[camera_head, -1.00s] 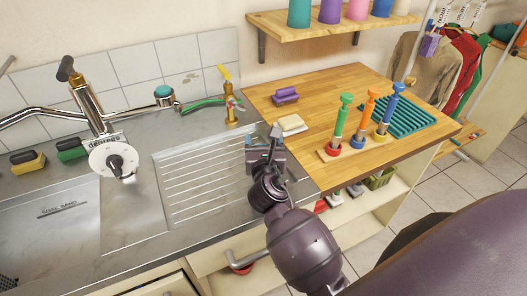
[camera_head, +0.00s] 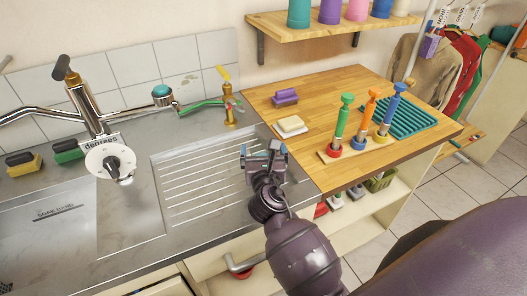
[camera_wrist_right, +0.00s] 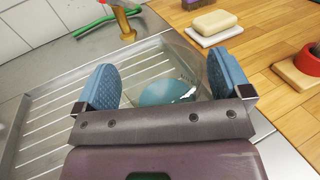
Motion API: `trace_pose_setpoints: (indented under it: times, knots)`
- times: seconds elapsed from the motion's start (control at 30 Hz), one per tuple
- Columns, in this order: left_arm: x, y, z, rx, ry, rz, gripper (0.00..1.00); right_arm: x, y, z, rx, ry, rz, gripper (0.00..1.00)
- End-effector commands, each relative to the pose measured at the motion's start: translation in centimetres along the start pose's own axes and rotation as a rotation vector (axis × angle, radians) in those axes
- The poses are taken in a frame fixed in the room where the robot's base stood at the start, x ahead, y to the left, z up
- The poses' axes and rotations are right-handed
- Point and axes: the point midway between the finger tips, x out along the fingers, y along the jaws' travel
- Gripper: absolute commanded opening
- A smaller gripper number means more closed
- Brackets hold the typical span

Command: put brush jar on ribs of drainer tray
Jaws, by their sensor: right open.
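My right gripper (camera_head: 264,150) is over the right end of the steel draining board, its two blue fingers spread apart. In the right wrist view, the open fingers (camera_wrist_right: 165,85) stand on either side of a clear glass vessel with teal at its bottom, which looks like the brush jar (camera_wrist_right: 168,92). Contact with the fingers cannot be told. In the head view the jar is hard to make out behind the gripper. A teal ribbed tray (camera_head: 428,124), which looks like the drainer tray, lies on the wooden worktop at right. My left gripper is not in view.
The grooved steel draining board (camera_head: 205,185) lies left of the gripper.

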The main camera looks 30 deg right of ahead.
Motion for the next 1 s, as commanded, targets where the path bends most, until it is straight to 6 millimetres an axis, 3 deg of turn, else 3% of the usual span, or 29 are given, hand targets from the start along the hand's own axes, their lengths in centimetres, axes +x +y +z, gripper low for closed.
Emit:
trace_pose_setpoints:
  times: [0.17,0.27,0.7,1.0]
  knots:
    - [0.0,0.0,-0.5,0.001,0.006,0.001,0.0,-0.1,0.0,0.5,0.0,0.0,0.0,0.96]
    - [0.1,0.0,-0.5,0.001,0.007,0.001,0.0,-1.1,0.0,0.2,0.0,0.001,0.0,0.96]
    - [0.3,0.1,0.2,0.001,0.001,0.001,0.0,-8.8,-0.1,0.1,0.001,0.003,-0.001,0.96]
    - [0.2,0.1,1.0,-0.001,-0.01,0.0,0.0,-11.7,0.0,0.2,0.0,0.001,0.0,0.96]
